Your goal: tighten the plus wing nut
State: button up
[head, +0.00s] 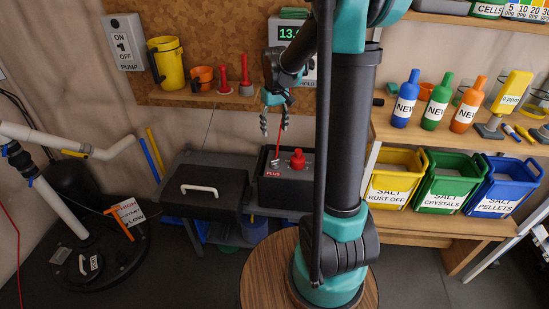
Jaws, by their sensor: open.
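A dark battery box (262,193) stands on the grey bench, with a red PLUS label (273,174) on its front left. A small metallic piece (276,163) sits just above that label, where the plus wing nut seems to be; it is too small to make out its wings or how tight it is. A thin red rod or cable (280,145) rises from it toward my gripper. My gripper (274,131) is open, with its fingers pointing down above the plus side of the box and apart from the metallic piece. I see nothing clearly held between the fingers.
A red knob (297,158) stands on the box, right of the metallic piece. A black case (205,200) with a white handle lies to the left. A shelf behind holds a yellow jug (168,65) and red funnel-like items (246,82). A meter (292,33) hangs behind my gripper.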

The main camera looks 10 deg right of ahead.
aim_at(275, 162)
notch_tip(275, 162, down, 15)
jog(key=shift+f, duration=0.1)
dwell(0.4)
jog(key=shift+c, duration=0.5)
jog(key=c, duration=1.1)
jog(key=shift+o, duration=0.2)
jog(key=shift+m, duration=0.4)
jog(key=m, duration=0.2)
jog(key=shift+m, duration=0.4)
jog(key=m, duration=0.3)
jog(key=shift+m, duration=0.4)
jog(key=m, duration=0.6)
